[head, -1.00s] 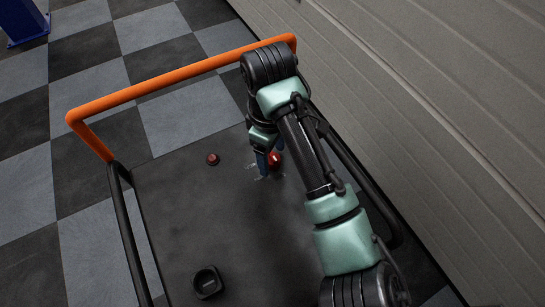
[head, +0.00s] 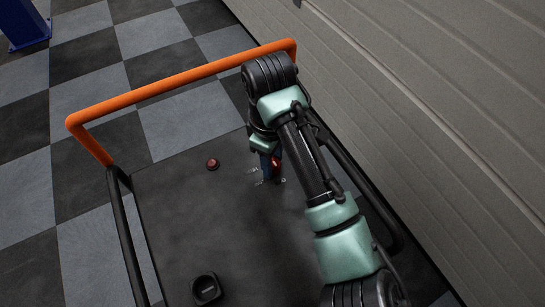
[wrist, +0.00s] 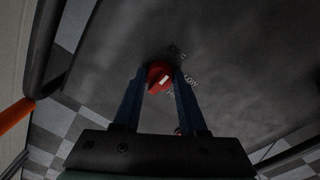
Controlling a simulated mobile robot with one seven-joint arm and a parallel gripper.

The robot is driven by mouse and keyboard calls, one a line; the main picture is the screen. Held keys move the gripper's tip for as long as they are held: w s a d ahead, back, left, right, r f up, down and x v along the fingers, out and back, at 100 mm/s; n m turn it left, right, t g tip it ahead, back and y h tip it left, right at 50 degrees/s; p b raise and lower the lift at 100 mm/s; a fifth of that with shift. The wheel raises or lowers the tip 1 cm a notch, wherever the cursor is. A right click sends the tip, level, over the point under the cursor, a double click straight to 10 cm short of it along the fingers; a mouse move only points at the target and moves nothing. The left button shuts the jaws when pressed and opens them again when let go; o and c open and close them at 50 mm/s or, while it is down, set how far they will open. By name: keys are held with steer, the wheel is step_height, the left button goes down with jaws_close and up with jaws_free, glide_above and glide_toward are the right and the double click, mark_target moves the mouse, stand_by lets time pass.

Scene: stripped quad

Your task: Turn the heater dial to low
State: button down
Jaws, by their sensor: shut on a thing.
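The heater dial is a red knob (head: 275,161) on the dark panel top (head: 190,225), with small white lettering around it, partly hidden by my arm in the head view. In the wrist view the red dial (wrist: 158,75) sits between the two blue fingertips of my gripper (wrist: 159,84), which is shut on it. A short white mark shows on the dial. A word that looks like LOW stands to the right of the dial, with other blurred marks above and below it. I cannot tell exactly which mark the white line points to.
A small red button (head: 213,164) is left of the dial. A black raised fitting (head: 207,287) is near the panel's front. An orange rail (head: 180,78) runs along the far edge, and a grey slatted wall (head: 440,110) rises on the right.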

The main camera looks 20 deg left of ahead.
steer(key=shift+r+p, duration=0.15)
steer(key=shift+p, duration=0.35)
steer(key=m+p, duration=0.2)
steer(key=p, duration=0.1)
steer(key=shift+s+r+p, duration=0.1)
steer(key=shift+r+p, duration=0.1)
steer(key=shift+p, duration=0.1)
steer(key=m+p, duration=0.2)
steer(key=p, duration=0.2)
steer(key=shift+a+m+p, duration=0.1)
steer(key=shift+m+p, duration=0.2)
steer(key=shift+m, duration=0.1)
steer(key=m+p, duration=0.3)
steer(key=p, duration=0.1)
steer(key=shift+f+m+p, duration=0.1)
steer(key=shift+m+p, duration=0.2)
steer(key=shift+f+m+p, duration=0.2)
steer(key=shift+m+p, duration=1.15)
steer(key=shift+m, duration=0.35)
steer(key=shift+h, duration=0.3)
steer(key=shift+c, duration=2.3)
jaws_free()
